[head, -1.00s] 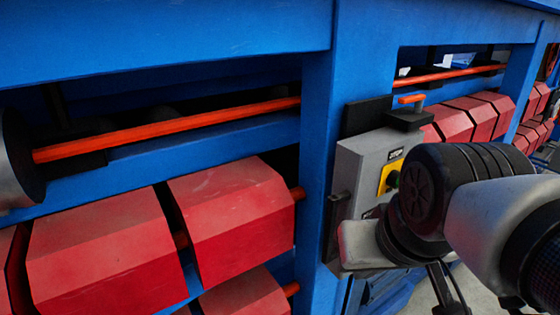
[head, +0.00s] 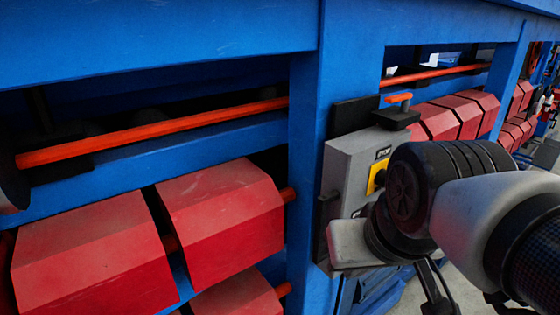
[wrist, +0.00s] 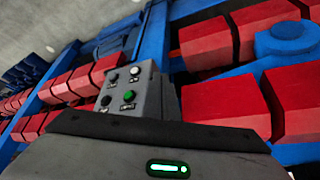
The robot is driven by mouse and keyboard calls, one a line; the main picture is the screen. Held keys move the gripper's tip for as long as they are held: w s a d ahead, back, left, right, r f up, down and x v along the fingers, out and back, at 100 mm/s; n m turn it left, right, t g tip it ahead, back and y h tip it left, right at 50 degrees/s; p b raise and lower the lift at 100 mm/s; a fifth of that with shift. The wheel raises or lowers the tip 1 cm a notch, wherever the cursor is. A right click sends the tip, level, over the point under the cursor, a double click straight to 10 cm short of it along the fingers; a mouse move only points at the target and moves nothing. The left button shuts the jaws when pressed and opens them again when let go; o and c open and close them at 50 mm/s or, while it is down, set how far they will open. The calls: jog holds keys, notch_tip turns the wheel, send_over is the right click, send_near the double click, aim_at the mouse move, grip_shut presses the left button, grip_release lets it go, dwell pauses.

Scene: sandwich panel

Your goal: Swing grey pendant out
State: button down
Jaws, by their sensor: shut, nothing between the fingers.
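The grey pendant (head: 347,168) is a grey box with a yellow patch and a STOP label. It is beside a blue upright post in the head view, and my arm hides its lower right. In the wrist view the pendant (wrist: 150,92) shows its sloped face with a green button, a white one and black ones. My gripper (wrist: 110,150) shows there as a dark grey body with a green light, in front of the pendant's lower part. Its fingers are hidden, and I cannot tell whether they touch the pendant.
A blue frame (head: 308,130) runs along the machine. Red blocks (head: 220,210) sit on orange rods to the left and right of the post. An orange-handled black clamp-like part (head: 398,116) is just above the pendant. Grey floor shows at the lower right.

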jog(key=c, duration=2.5)
grip_release()
jog(key=o, duration=0.4)
jog(key=shift+w+r, duration=0.15)
jog(key=shift+r, duration=0.05)
jog(key=o, duration=0.3)
jog(key=w+a+r+m, duration=0.1)
jog(key=w+r+m, duration=0.1)
jog(key=w+a+r+m+g+h+b, duration=0.1)
jog(key=w+r, duration=0.1)
jog(key=r, duration=0.1)
jog(key=w+a+r+m+g+b, duration=0.1)
jog(key=w+r+m, duration=0.1)
jog(key=w, duration=0.1)
jog(key=shift+a+r+m+h, duration=0.25)
jog(key=shift+r+m+h, duration=0.05)
jog(key=shift+r+h, duration=0.1)
jog(key=shift+o, duration=0.2)
jog(key=m+g+h+b, duration=0.1)
jog(key=m+h+b, duration=0.1)
jog(key=m, duration=0.4)
send_near(319, 210)
jog(key=x, duration=1.2)
jog(key=shift+f+b, duration=0.1)
jog(key=shift+b, duration=0.3)
grip_shut()
